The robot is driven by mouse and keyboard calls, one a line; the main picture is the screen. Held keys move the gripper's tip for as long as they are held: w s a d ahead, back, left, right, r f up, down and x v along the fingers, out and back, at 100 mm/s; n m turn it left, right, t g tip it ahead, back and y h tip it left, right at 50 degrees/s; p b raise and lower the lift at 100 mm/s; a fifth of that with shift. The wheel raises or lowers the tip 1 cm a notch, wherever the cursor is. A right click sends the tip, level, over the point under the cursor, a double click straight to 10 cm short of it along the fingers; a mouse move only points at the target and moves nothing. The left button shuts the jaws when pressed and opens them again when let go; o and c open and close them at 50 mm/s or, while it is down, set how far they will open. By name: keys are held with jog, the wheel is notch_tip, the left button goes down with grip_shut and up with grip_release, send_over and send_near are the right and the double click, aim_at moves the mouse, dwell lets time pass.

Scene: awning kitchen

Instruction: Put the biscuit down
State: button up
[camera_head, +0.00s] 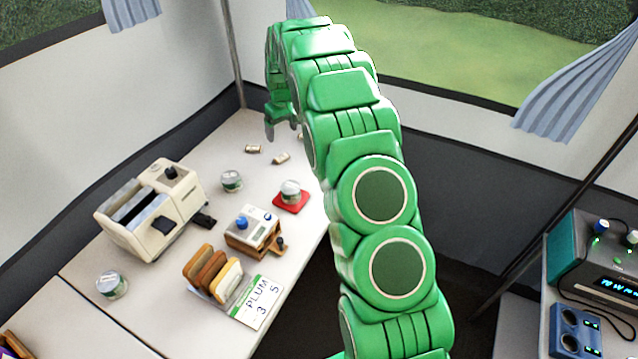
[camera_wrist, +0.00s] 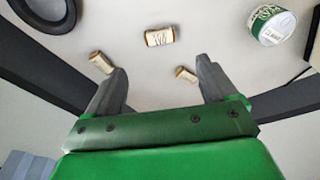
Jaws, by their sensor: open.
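My gripper (camera_head: 283,124) is open above the far end of the white table. In the wrist view its two grey fingers (camera_wrist: 160,92) are spread, and nothing is held between them. Several small tan, cork-like pieces lie below: one (camera_wrist: 160,37) ahead of the fingers, one (camera_wrist: 102,62) by the left finger and one (camera_wrist: 186,74) by the right finger. The head view shows two of these pieces (camera_head: 253,149) (camera_head: 281,158) lying on the table. I cannot tell whether any of them is the biscuit. Bread-like slices (camera_head: 212,272) stand in a rack near the front.
A cream toaster (camera_head: 155,210) stands at the left. Tins (camera_head: 231,181) (camera_head: 112,285) stand on the table; another sits on a red mat (camera_head: 291,205). A small control box (camera_head: 253,231) and a PLUM card (camera_head: 258,302) lie nearer. The wrist view shows a dark round rim (camera_wrist: 62,28).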

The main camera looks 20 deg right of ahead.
jog(key=s+r+m+g, duration=0.1)
jog(key=s+r, duration=0.5)
jog(key=s, duration=0.3)
jog(key=s+a+r+m, duration=0.1)
jog(key=s+r, duration=0.5)
jog(key=s, duration=0.4)
jog(key=s+r+g, duration=0.1)
jog(key=s+r, duration=0.5)
jog(key=s, duration=0.3)
jog(key=s+r+m+g, duration=0.1)
jog(key=s+m, duration=0.1)
jog(key=s, duration=3)
jog(key=shift+a+h, duration=0.2)
jog(key=shift+h, duration=0.2)
jog(key=shift+s, duration=0.1)
